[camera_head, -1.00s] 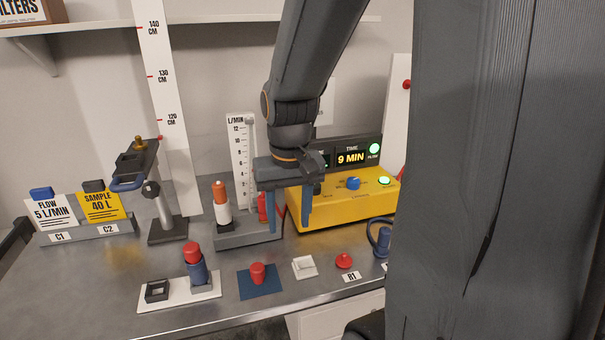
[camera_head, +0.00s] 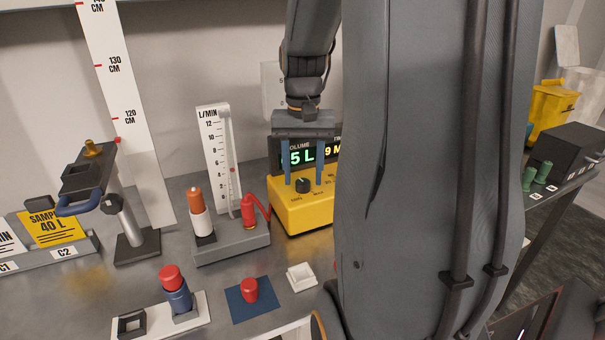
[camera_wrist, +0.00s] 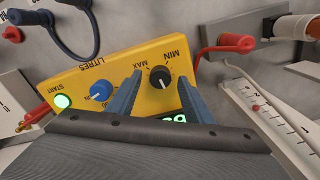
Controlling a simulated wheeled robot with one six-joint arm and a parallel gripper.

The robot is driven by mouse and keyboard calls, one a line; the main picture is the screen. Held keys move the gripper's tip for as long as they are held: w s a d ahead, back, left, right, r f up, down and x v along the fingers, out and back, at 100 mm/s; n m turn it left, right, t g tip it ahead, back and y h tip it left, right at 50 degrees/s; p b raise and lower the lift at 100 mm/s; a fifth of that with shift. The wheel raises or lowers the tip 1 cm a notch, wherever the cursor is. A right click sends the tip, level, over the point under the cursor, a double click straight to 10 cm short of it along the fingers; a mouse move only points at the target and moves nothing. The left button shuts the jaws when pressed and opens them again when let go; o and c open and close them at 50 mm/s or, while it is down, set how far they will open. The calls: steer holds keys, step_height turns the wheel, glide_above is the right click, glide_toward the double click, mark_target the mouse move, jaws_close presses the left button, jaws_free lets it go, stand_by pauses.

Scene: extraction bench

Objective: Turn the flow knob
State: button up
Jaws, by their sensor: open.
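The yellow pump box (camera_head: 305,215) stands on the bench. Its black flow knob (camera_head: 303,186) sits at the left of its front panel. In the wrist view the same black knob (camera_wrist: 160,77) shows between MIN and MAX marks. My gripper (camera_head: 304,178) is open, with its two blue fingers on either side of the black knob. In the wrist view the fingertips (camera_wrist: 160,82) flank the knob with small gaps; I cannot tell whether they reach down past its top. My arm hides the right part of the box in the head view.
The flow meter (camera_head: 218,150) stands left of the box, with a red-nozzled tube beside it. In the wrist view a blue LITRES knob (camera_wrist: 101,91) and a green START button (camera_wrist: 62,101) are on the same panel. A blue mat (camera_head: 252,312) lies in front.

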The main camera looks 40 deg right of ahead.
steer(key=shift+f, duration=0.5)
steer(key=shift+c, duration=0.4)
steer(key=c, duration=1)
steer(key=shift+r+m+p, duration=0.15)
steer(key=shift+m+p, duration=0.45)
steer(key=shift+m, duration=0.7)
steer(key=o, duration=1.1)
